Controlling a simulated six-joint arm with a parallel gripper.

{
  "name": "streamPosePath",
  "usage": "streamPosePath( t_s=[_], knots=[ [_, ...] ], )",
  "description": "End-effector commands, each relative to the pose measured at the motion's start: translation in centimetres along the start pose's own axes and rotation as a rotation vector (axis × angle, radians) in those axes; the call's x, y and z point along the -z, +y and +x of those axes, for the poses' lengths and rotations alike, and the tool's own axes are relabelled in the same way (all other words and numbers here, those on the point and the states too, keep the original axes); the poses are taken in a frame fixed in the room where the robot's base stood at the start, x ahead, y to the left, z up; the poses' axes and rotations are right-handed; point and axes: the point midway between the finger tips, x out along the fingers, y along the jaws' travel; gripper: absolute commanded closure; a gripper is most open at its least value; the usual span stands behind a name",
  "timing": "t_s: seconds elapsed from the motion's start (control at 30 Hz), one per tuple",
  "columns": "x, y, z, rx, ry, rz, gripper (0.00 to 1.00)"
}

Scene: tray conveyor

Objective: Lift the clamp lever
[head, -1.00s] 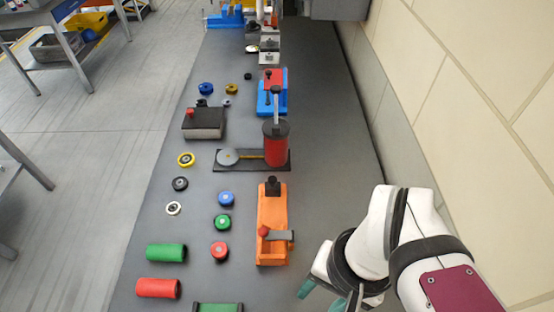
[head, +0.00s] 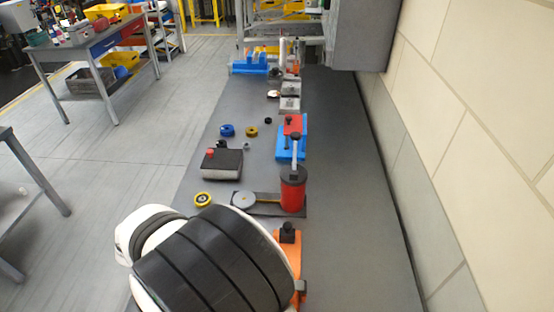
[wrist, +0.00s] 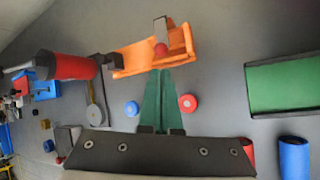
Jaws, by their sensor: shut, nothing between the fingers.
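The orange clamp fixture (wrist: 130,60) lies across the top middle of the wrist view. A grey lever (wrist: 161,30) with a red ball knob (wrist: 160,50) is near its right end, and a black block is at its other end. In the head view my arm hides most of the orange fixture (head: 290,243); its black block and a grey bit of the lever (head: 300,287) show. My gripper (wrist: 161,71) has green fingers, closed together and empty. Their tips point at the fixture and appear just short of the red knob; I cannot tell if they touch it.
A red cylinder device (head: 292,193) stands behind the orange fixture, with a blue and red fixture (head: 291,140) farther back. Blue (wrist: 132,108) and red (wrist: 188,103) round pieces flank my fingers. A green tray (wrist: 285,87) is at right. The bench along the right wall is clear.

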Motion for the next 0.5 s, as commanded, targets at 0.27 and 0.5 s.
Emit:
streamPosePath(
  t_s=[0.27, 0.5],
  knots=[
    [1.3, -0.5, -0.1, -0.038, 0.006, -0.058, 1.00],
    [1.2, -0.4, 1.1, -0.036, 0.003, -0.055, 1.00]
  ],
)
